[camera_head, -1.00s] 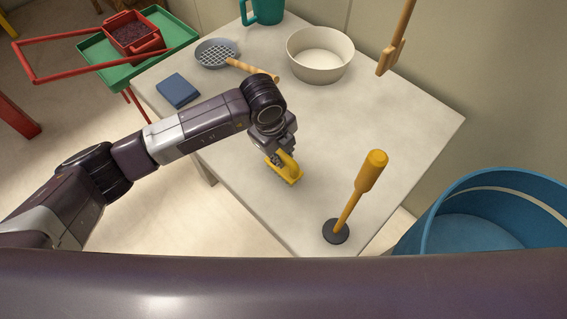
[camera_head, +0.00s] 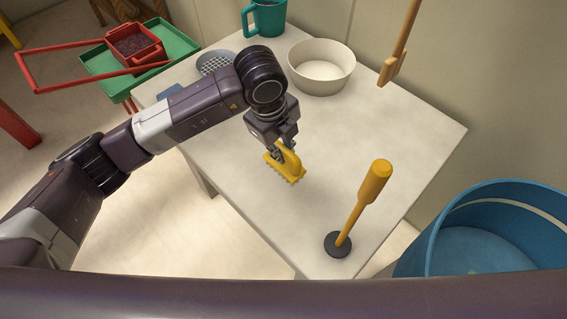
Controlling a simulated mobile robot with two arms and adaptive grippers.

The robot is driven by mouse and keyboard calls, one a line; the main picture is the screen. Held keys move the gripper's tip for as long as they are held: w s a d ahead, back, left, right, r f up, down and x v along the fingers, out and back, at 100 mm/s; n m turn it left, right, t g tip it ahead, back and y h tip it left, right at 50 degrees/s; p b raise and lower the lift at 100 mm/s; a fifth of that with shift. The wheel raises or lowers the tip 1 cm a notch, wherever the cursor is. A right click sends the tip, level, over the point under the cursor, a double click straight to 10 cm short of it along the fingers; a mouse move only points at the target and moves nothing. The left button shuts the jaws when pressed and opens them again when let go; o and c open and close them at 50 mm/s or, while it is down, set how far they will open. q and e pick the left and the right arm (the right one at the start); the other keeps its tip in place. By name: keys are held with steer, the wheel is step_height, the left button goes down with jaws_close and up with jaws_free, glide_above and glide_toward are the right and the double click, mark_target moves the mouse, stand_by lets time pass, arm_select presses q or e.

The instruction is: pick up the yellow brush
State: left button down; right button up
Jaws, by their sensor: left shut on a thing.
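The yellow brush (camera_head: 289,171) has an arched handle and a row of short bristles along its underside. My left gripper (camera_head: 283,147) is shut on the brush's handle from above. The brush appears a little above the table (camera_head: 380,125), near its front left edge; the exact gap is hard to tell. My right gripper is not in view.
A yellow-handled tool (camera_head: 372,185) stands upright on a dark disc to the right of the brush. A white bowl (camera_head: 321,80), a teal mug (camera_head: 268,20) and a mesh strainer (camera_head: 213,62) sit at the back. A blue tub (camera_head: 500,225) stands at the right.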

arm_select(q)
step_height(320, 180, up, 13)
steer(key=b, duration=0.2)
steer(key=shift+f, duration=0.1)
